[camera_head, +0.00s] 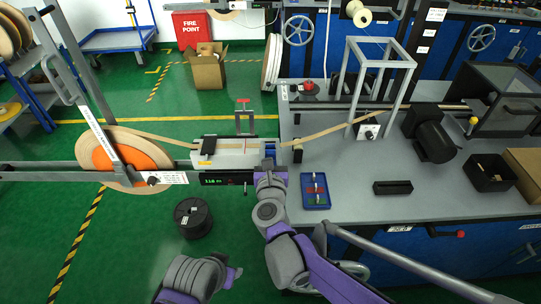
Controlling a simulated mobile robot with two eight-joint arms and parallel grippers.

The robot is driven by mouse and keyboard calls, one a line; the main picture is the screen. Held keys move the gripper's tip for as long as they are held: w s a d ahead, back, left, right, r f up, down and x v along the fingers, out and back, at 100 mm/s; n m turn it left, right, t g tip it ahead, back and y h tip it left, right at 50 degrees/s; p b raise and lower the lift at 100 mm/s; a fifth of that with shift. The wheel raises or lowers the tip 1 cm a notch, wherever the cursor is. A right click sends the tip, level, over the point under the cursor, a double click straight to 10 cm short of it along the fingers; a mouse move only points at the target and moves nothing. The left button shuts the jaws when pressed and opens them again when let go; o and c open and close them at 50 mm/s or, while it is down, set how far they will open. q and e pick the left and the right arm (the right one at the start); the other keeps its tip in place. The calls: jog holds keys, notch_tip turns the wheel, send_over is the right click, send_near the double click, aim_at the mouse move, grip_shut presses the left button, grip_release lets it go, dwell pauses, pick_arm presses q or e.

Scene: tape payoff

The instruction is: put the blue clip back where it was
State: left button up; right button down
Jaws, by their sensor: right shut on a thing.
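My right gripper (269,164) is at the right end of the white splice unit (225,160), beside the tape path. It is shut on a small blue piece (270,149), which looks like the blue clip; the jaws hide part of it. I cannot tell whether the clip touches the unit. A tan tape (150,136) runs from the large reel (150,152) to the unit and continues on the right (318,133). My left arm is low in the picture; its gripper (234,277) is small and its jaws are unclear.
A blue tray (315,203) with small coloured items lies on the grey bench (350,190) just right of my right gripper. A metal frame (407,66) and dark motor (432,135) stand farther right. A black spool (193,217) is on the green floor.

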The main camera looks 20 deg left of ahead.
jog(key=shift+f, duration=1.1)
jog(key=shift+f+b, duration=0.2)
jog(key=shift+b, duration=0.1)
jog(key=c, duration=0.5)
grip_release()
jog(key=shift+c, duration=0.2)
jog(key=shift+r, duration=0.1)
jog(key=shift+s+r, duration=0.1)
jog(key=shift+r, duration=0.1)
jog(key=v, duration=1.1)
jog(key=shift+s+p, duration=0.3)
jog(key=shift+s, duration=0.05)
jog(key=shift+d, duration=0.2)
